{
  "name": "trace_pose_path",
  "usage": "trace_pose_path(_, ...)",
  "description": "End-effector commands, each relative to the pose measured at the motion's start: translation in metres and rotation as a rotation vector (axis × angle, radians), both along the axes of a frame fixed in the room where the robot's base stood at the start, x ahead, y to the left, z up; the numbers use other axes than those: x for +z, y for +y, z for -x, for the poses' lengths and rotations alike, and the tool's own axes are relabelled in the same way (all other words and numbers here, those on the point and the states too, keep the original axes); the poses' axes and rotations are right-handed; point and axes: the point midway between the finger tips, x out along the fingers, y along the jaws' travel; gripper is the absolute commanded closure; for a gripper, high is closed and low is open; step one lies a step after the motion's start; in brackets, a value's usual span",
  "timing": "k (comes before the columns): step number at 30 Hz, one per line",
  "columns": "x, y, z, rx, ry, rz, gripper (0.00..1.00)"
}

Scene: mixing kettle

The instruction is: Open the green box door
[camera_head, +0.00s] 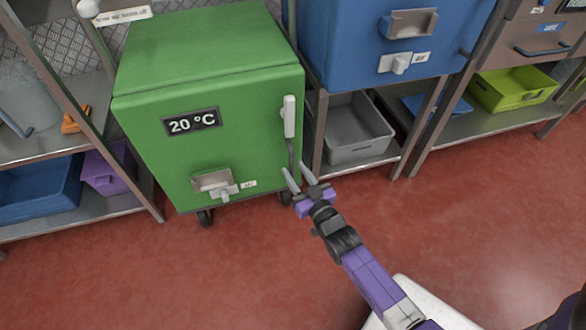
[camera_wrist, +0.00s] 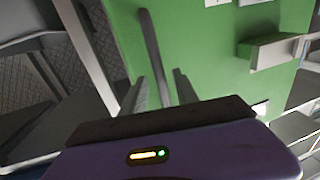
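The green box (camera_head: 230,130) stands on casters, its front door closed, with a "20 °C" display (camera_head: 192,121). In the wrist view the green door fills the background, and the dark bar (camera_wrist: 154,55) runs down between the two spread fingers (camera_wrist: 162,88). I cannot tell whether either finger touches it.
A blue box (camera_head: 345,50) stands on a metal frame to the right, above a grey bin (camera_head: 355,130). Shelving with blue (camera_head: 40,190) and purple bins (camera_head: 108,170) is close on the left. The red floor (camera_head: 150,270) in front of the green box is clear.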

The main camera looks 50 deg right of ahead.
Motion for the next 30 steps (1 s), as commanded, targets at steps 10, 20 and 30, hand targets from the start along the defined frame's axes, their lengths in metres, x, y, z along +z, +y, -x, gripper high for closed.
trace_pose_path(10, 0.000, -0.010, -0.023, 0.000, 0.000, 0.000, 0.64)
trace_pose_path(20, 0.000, -0.010, -0.023, 0.000, 0.001, 0.001, 0.89)
trace_pose_path(30, 0.000, -0.010, -0.023, 0.000, 0.000, 0.001, 1.00)
